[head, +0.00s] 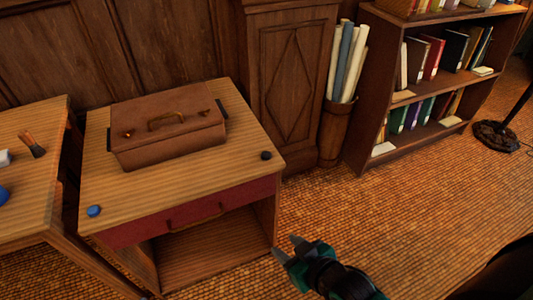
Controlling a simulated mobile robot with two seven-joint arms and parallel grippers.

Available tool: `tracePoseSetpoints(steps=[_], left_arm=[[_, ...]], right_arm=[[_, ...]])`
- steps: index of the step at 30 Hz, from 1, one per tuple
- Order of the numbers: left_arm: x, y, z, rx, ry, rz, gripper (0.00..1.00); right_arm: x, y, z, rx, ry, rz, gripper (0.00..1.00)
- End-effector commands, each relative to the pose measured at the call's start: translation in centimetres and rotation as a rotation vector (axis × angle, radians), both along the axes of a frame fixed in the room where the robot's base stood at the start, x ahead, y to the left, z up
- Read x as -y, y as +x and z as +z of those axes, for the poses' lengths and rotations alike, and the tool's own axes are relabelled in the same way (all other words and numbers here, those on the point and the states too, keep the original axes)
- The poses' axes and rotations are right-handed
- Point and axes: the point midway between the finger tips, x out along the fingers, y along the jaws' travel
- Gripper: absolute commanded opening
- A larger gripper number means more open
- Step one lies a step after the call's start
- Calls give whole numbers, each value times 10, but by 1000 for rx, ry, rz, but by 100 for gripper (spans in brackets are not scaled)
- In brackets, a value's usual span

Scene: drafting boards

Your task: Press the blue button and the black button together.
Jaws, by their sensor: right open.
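The blue button (94,211) sits at the front left corner of the small wooden desk (190,183). The black button (266,155) sits near the right edge of the same desk top. The two are far apart across the desk. My right gripper (287,247) is open and empty, low in front of the desk's right side, apart from both buttons. My left gripper is not in view.
A brown case (168,125) with a handle lies on the desk between and behind the buttons. A red drawer front (150,225) is below. A second table (30,185) stands close at left. A bookshelf (390,165) and a bin of rolled papers (334,133) stand at right.

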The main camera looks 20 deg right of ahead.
Motion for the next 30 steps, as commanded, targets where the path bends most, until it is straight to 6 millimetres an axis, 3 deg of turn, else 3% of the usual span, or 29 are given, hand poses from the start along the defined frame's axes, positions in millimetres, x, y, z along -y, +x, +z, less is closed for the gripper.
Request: tracePoseSetpoints(steps=[7, 20, 30], left_arm=[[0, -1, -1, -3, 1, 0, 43], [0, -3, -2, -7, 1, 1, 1], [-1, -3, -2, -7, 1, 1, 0]], right_arm=[[0, 0, 0, 0, 1, 1, 43], [-1, 0, 0, -1, 0, 1, 43], [-1, 0, 0, -1, 1, 2, 43]])
